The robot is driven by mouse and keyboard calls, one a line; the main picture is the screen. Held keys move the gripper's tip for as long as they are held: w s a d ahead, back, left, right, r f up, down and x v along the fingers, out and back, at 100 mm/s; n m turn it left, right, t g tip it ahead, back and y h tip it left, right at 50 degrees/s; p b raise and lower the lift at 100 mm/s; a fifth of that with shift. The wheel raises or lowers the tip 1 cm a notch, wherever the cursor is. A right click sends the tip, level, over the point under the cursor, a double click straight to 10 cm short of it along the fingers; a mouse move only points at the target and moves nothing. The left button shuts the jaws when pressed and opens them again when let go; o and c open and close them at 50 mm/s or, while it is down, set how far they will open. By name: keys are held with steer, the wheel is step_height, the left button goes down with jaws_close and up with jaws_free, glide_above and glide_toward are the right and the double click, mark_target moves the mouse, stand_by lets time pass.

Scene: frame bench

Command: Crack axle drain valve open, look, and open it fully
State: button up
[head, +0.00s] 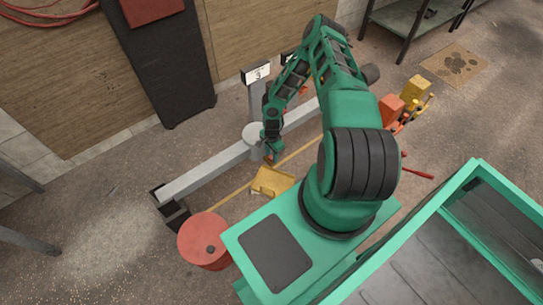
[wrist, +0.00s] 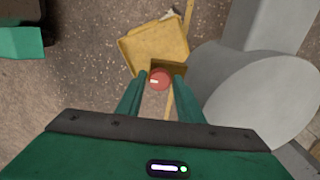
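The drain valve's round red knob (wrist: 159,80) with a white mark shows in the wrist view, between the tips of my gripper's two green fingers (wrist: 160,84). The fingers are apart, with a small gap visible at the knob's right side; I cannot tell whether they touch it. The hub fills the right of the wrist view (wrist: 265,95). A yellow pan (head: 271,181) lies on the floor below; it also shows in the wrist view (wrist: 150,48).
The long grey axle beam (head: 205,172) rests on a black stand (head: 172,208). A red drum (head: 205,240) stands near my base. Orange (head: 390,107) and yellow (head: 416,88) items are at the right. Open floor lies left.

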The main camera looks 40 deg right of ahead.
steer(key=c, duration=0.8)
steer(key=n, duration=0.2)
steer(key=shift+w+n, duration=0.1)
steer(key=shift+n, duration=2.3)
steer(key=o, duration=0.8)
